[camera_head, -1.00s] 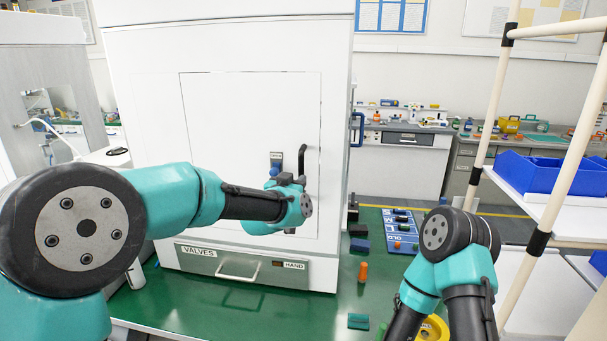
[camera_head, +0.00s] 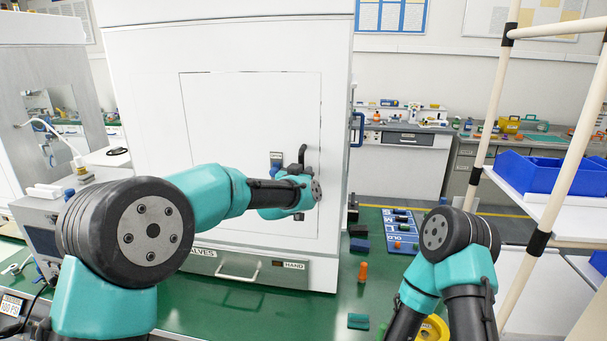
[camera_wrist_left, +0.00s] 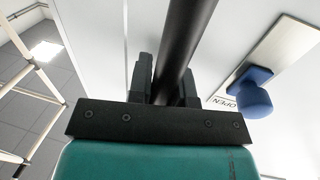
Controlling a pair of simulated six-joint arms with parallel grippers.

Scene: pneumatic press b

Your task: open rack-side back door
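The white door panel (camera_head: 235,120) is on the front of a big white cabinet (camera_head: 130,60) in the head view and sits flush in its outline. A black bar handle (camera_head: 303,153) stands upright at the door's right edge. My left gripper (camera_head: 298,182) is at the handle. In the left wrist view the handle (camera_wrist_left: 187,35) passes between the two close-set fingers (camera_wrist_left: 167,85), which appear shut on it. A blue knob (camera_wrist_left: 254,98) on a metal plate marked OPEN is beside it. My right gripper is out of view; only its arm shows at the lower right.
An orange cylinder (camera_head: 363,272), a teal block (camera_head: 358,321) and a blue tray (camera_head: 400,232) lie on the green table (camera_head: 320,315) to the right. A pipe-framed rack (camera_head: 545,200) stands at the far right.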

